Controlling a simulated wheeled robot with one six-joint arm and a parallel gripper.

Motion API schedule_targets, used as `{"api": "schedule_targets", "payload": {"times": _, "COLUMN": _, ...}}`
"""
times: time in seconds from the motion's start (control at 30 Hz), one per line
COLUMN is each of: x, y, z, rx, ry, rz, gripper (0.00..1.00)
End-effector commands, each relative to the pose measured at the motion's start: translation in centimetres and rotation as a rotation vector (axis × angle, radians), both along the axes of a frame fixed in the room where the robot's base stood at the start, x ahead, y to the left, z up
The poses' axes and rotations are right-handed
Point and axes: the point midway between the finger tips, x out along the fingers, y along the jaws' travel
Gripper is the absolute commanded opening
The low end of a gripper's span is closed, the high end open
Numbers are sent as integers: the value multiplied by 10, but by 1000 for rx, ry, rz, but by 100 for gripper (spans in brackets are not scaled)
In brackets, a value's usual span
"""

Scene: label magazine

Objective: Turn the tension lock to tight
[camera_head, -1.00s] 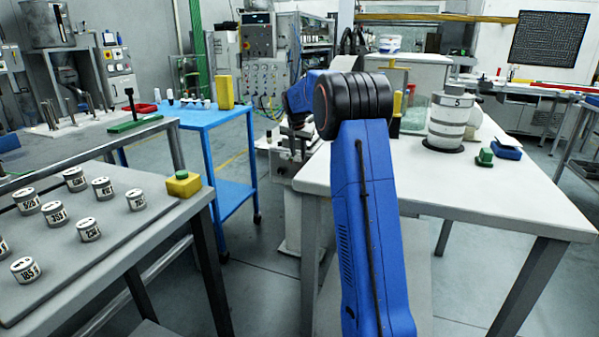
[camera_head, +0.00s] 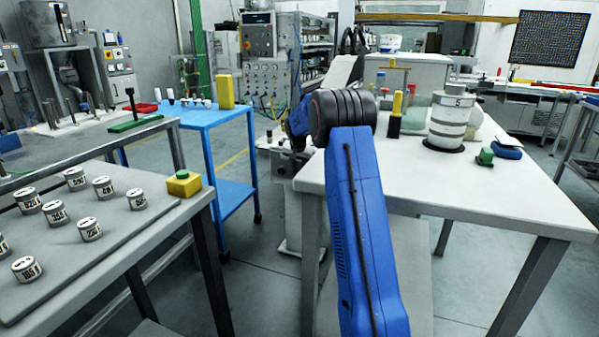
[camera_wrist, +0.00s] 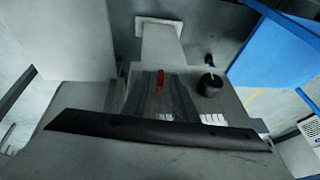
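In the wrist view a grey machine (camera_wrist: 85,98) fills the middle. A small black round knob (camera_wrist: 209,86) with a pale pin stands on its right part. A slim red piece (camera_wrist: 160,80) shows between two dark grey upright shapes, and I cannot tell whether these are my fingers or machine parts. I cannot tell which part is the tension lock or how it is set. In the head view the machine (camera_head: 284,162) stands behind the white table's left end, partly covered by my blue arm. My gripper is hidden there behind the arm.
A long black bar (camera_wrist: 150,130) crosses the lower wrist view. A blue cart (camera_head: 206,115) stands left of the machine. The white table (camera_head: 470,195) carries a banded canister (camera_head: 450,122) and a yellow-topped black post (camera_head: 396,115). A grey bench with several labelled tins is at left.

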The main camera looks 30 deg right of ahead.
Motion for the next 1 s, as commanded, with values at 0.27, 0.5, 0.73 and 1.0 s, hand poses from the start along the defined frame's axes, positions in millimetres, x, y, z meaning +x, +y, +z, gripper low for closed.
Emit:
{"api": "schedule_targets", "payload": {"times": 0.27, "x": 0, "y": 0, "z": 0, "rx": 0, "ry": 0, "rz": 0, "gripper": 0}}
{"api": "schedule_targets", "payload": {"times": 0.5, "x": -1, "y": 0, "z": 0, "rx": 15, "ry": -15, "rz": -1, "gripper": 0}}
{"api": "schedule_targets", "payload": {"times": 0.73, "x": -3, "y": -1, "z": -1, "rx": 69, "ry": -86, "rz": 0, "gripper": 0}}
{"api": "schedule_targets", "payload": {"times": 1.0, "x": -3, "y": -2, "z": -1, "rx": 83, "ry": -106, "rz": -1, "gripper": 0}}
